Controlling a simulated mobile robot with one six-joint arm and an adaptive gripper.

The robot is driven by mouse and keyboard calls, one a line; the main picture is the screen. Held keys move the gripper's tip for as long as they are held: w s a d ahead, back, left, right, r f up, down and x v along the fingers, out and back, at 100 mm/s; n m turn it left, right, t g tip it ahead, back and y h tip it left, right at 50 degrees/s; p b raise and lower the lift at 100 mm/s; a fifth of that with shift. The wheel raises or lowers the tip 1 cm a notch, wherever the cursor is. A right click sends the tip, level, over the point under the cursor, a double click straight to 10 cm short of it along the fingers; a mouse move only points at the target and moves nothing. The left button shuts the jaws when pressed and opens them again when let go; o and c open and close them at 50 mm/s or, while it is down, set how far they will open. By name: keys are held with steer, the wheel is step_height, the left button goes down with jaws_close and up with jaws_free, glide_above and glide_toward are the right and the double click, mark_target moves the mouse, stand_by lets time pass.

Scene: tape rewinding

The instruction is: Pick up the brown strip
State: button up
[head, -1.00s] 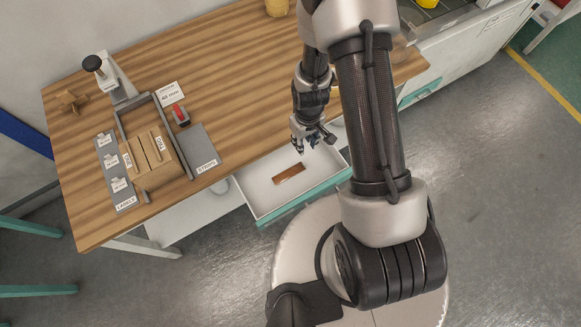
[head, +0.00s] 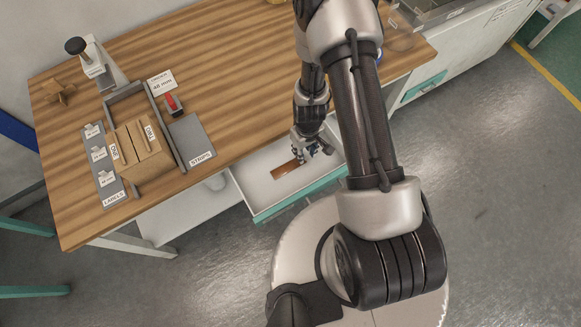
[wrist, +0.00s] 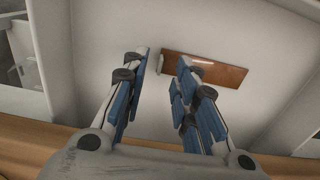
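The brown strip (head: 286,169) lies flat on the floor of the open white drawer (head: 262,190). In the wrist view the brown strip (wrist: 212,70) lies crosswise beyond the fingertips, with a pale mark near its left end. My gripper (head: 311,150) is over the drawer, at the right end of the strip in the head view. In the wrist view my gripper (wrist: 162,68) is open, with blue-padded fingers apart and nothing between them. The right finger partly overlaps the near edge of the strip in that view; I cannot tell whether it touches.
The wooden tabletop (head: 225,65) lies behind the drawer. The drawer has a teal front (head: 290,203) and low walls around the strip.

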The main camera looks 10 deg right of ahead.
step_height(320, 180, down, 3)
steer(key=shift+r+b, duration=0.1)
steer(key=shift+b, duration=0.75)
steer(key=shift+r, duration=0.1)
steer(key=shift+c, duration=0.3)
jaws_close()
